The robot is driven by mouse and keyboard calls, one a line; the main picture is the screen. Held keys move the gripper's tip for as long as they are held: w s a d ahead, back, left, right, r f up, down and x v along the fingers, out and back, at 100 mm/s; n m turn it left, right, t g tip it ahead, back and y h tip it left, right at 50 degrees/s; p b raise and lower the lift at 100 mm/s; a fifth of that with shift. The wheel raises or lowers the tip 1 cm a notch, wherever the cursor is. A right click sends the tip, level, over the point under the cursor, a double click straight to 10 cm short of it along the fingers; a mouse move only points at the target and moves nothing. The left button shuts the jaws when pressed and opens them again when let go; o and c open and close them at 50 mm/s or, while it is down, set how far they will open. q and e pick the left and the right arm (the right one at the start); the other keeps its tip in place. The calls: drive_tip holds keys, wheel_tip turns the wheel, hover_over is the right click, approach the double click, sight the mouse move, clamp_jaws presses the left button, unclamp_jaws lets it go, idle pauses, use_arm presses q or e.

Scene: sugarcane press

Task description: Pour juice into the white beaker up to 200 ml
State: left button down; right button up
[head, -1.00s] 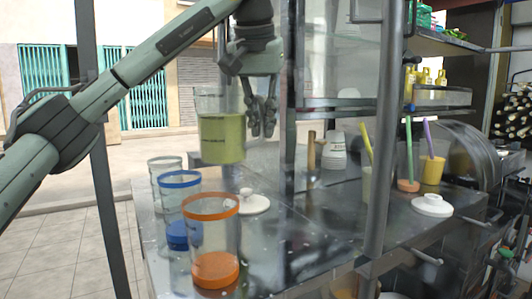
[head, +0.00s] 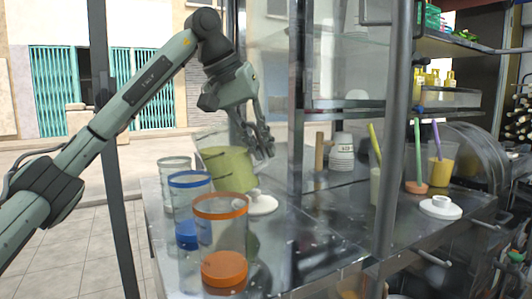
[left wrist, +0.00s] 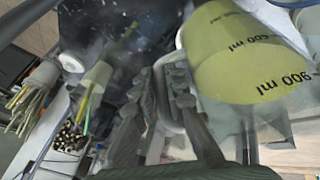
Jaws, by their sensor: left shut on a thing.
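The clear white-rimmed beaker (head: 174,164) stands at the back left of the metal counter, partly hidden by the blue-rimmed beaker. I cannot tell whether it holds juice. A clear jug of yellow-green juice (head: 228,170) is just to its right, low over the counter and tilted with its top toward the left. My left gripper (head: 262,148) is at the jug's right side and shut on it; the exact grip is hard to see. In the left wrist view the jug (left wrist: 245,50) fills the upper right, showing 600 ml and 900 ml marks. My right gripper is not in view.
A blue-rimmed beaker (head: 190,181) and an orange-rimmed beaker (head: 221,204) stand in front of the white-rimmed one. A metal post (head: 390,150) crosses the counter. Several cups (head: 342,155) stand behind.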

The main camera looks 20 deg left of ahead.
use_arm(q)
drive_tip(key=a+r+h, duration=0.1)
drive_tip(key=r, duration=0.1)
drive_tip(key=a+r+h, duration=0.1)
drive_tip(key=a+h, duration=0.1)
drive_tip(key=shift+s+r+n+t, duration=0.1)
drive_tip(key=shift+r+n+t, duration=0.2)
drive_tip(key=shift+r, duration=0.1)
drive_tip(key=shift+d, duration=0.1)
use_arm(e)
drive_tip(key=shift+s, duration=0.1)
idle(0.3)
use_arm(q)
drive_tip(key=shift+s+a+r+h, duration=0.1)
drive_tip(key=shift+a+h, duration=0.1)
drive_tip(key=shift+h, duration=0.1)
drive_tip(key=shift+s+a+r+h, duration=0.1)
drive_tip(key=shift+a+r+h, duration=0.1)
drive_tip(key=shift+h, duration=0.1)
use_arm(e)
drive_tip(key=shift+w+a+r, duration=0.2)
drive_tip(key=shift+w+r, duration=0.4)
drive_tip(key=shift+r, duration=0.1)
